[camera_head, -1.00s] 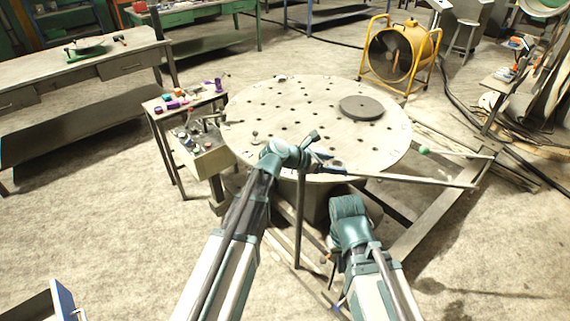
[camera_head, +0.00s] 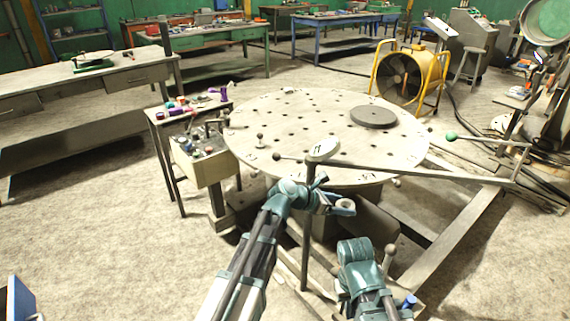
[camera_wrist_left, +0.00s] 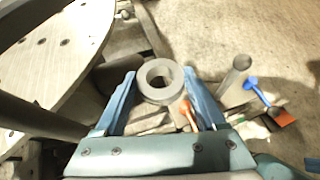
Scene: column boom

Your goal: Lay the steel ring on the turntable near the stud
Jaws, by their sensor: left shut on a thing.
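The steel ring (camera_head: 346,205) is a thick grey ring. My left gripper (camera_head: 337,204) is shut on it, just off the turntable's front edge in the head view. In the left wrist view, the ring (camera_wrist_left: 160,81) sits between the blue fingertips, its hole facing the camera. The turntable (camera_head: 320,115) is a pale round plate with many holes. A small round-headed pin (camera_head: 260,140), possibly the stud, stands near its left edge. My right gripper (camera_head: 355,252) is low at the front; its fingers are hidden.
A dark disc (camera_head: 373,117) lies on the turntable's right part. A long bar (camera_head: 410,172) crosses its front edge on a post (camera_head: 306,240). A control box (camera_head: 200,160) and small table (camera_head: 185,112) stand left. A yellow fan (camera_head: 410,75) stands behind.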

